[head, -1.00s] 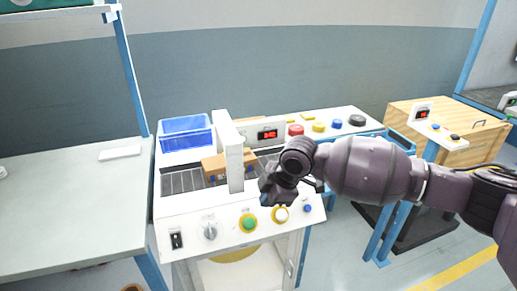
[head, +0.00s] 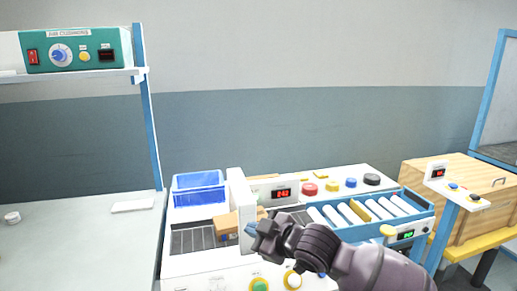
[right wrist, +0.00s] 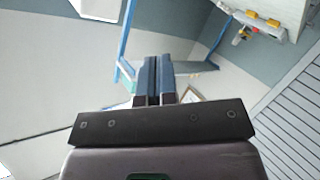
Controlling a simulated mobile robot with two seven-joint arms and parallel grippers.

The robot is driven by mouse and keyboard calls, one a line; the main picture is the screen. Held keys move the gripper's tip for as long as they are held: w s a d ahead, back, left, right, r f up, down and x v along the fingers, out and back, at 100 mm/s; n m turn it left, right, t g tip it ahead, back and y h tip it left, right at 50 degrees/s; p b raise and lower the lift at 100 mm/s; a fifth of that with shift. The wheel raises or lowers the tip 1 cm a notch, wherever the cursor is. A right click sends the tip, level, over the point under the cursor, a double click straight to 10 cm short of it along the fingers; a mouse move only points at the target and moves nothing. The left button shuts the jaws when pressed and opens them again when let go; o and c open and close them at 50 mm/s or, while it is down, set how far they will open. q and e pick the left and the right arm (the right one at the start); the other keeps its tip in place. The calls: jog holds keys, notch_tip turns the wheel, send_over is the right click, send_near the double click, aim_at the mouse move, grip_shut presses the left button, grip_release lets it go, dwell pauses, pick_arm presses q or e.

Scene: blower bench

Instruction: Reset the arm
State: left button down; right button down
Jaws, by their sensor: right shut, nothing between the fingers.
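My right arm comes in from the lower right in the head view. Its gripper (head: 252,230) is in front of the white upright of the blower bench (head: 195,262), near the bench's front panel. In the right wrist view the two blue-grey fingers of the right gripper (right wrist: 153,62) lie side by side, closed together with nothing between them. A brown block (head: 226,224) lies on the dark conveyor strip behind the upright, partly hidden. My left gripper shows in neither view.
A blue bin (head: 198,188) stands at the bench's back left. A blue-framed roller rack (head: 366,210) is right of my gripper, with a wooden cabinet (head: 455,190) beyond. A grey table (head: 75,245) is at left, under a shelf with a green control box (head: 76,52).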

jog(key=s+d+f+m+t+h, duration=0.3)
jog(key=s+d+f+m, duration=0.4)
jog(key=d, duration=0.3)
jog(key=s+d+f+m+t+h, duration=0.2)
jog(key=s+d+f+m+h, duration=0.2)
jog(key=s+d+f, duration=0.45)
jog(key=s+d+f+m+g+h, duration=0.1)
jog(key=s+d+f+g, duration=0.1)
jog(key=s+d+f, duration=0.3)
jog(key=s+d+f+m+g+h, duration=0.2)
jog(key=s+d+f, duration=0.2)
jog(key=s+f, duration=0.4)
jog(key=s, duration=0.4)
jog(key=shift+d+f+m+h+p, duration=0.3)
jog(key=shift+d, duration=0.05)
dwell(1.3)
